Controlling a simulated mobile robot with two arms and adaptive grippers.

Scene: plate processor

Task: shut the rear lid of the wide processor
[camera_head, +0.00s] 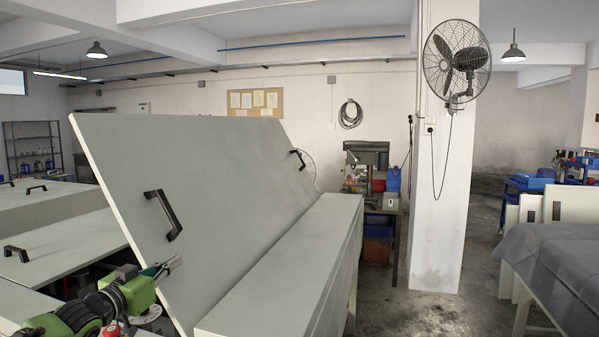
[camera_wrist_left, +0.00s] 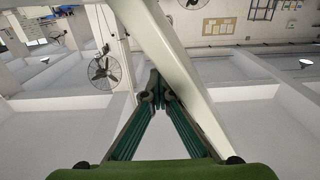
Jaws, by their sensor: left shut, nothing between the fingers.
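A large pale grey lid (camera_head: 215,180) of the wide processor stands open and tilted, with two black handles on the face I see. The nearer handle (camera_head: 164,214) is on its left part and the other (camera_head: 298,159) near its far edge. The processor's pale body (camera_head: 300,262) runs along the lid's lower right side. My left gripper (camera_head: 172,266) is shut and empty at the lid's near left edge. In the left wrist view its fingertips (camera_wrist_left: 160,92) are together beside the lid's edge (camera_wrist_left: 176,62); I cannot tell if they touch. My right gripper is out of view.
Other flat pale panels with black handles (camera_head: 60,255) lie at the left. A pillar with a fan (camera_head: 455,60) stands right of the processor. A grey-covered table (camera_head: 565,270) is at the right. The floor (camera_head: 430,312) between is clear.

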